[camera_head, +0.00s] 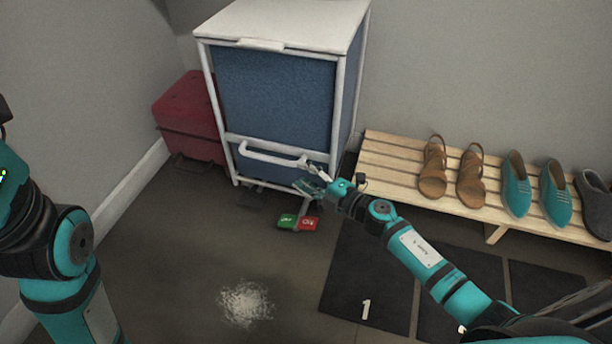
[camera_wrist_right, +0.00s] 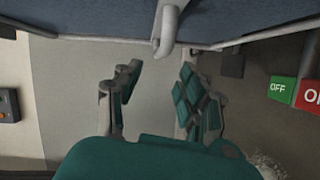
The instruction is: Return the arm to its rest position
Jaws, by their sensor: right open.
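My right arm reaches in from the lower right in the head view. Its gripper (camera_head: 312,178) is at the front of a blue cabinet with a white frame (camera_head: 275,95), by the right end of its white handle (camera_head: 272,156). In the right wrist view the gripper (camera_wrist_right: 155,95) has its fingers apart with nothing between them. The white handle also shows there (camera_wrist_right: 167,28), just beyond the fingertips. I cannot tell whether a finger touches it. My left arm stands at the left edge of the head view; its gripper is out of view.
A green and red OFF switch pedal (camera_head: 298,222) lies on the floor below the gripper. A red box (camera_head: 190,120) is left of the cabinet. A wooden slatted bench (camera_head: 390,165) with sandals and shoes stands right. Dark mats (camera_head: 370,275) and a white fluffy patch (camera_head: 245,303) lie on the floor.

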